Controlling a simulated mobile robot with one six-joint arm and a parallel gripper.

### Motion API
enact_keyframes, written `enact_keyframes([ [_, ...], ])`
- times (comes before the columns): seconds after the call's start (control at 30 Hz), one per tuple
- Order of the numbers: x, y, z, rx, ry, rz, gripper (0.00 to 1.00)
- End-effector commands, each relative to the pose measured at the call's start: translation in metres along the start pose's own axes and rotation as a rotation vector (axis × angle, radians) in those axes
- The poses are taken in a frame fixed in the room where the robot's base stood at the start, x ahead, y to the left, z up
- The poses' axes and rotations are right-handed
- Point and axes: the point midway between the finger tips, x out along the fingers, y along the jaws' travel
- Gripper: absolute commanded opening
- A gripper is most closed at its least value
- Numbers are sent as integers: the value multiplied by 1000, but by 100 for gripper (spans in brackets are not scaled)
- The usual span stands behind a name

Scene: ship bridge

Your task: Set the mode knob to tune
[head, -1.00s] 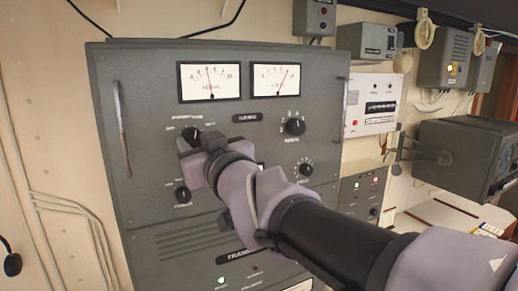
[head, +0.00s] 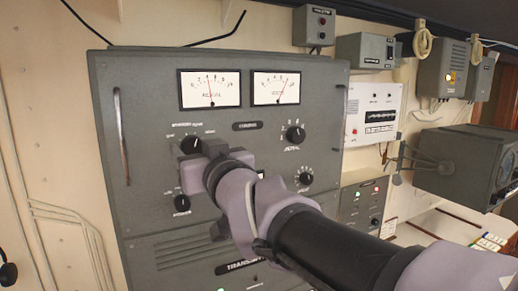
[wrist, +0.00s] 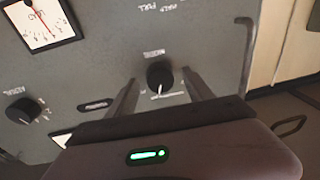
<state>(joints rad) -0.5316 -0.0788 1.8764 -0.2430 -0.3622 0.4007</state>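The mode knob (head: 191,146) is a round black knob at the upper left of the grey transmitter panel. In the wrist view the mode knob (wrist: 160,76) is seen upside down, its white pointer mark facing down, toward small lettering too blurred to read surely. My gripper (wrist: 159,80) is open. Its two fingers stand on either side of the knob, with a gap on both sides. In the head view my gripper (head: 212,150) is just right of and below the knob. Its fingers are mostly hidden there by the wrist.
The power knob (head: 182,203) is below, the aerial knob (head: 295,133) to the right, and another knob (head: 304,180) lower right. Two meters (head: 211,90) sit above. A vertical handle (head: 121,136) runs along the panel's left edge.

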Motion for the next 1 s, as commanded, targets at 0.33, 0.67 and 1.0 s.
enact_keyframes([
  [0.33, -10, 0, 0, 0, 1, 0, 60],
  [0.67, -110, 0, -3, -1, 3, 1, 60],
  [1.0, -172, 0, -2, -1, 0, 0, 60],
])
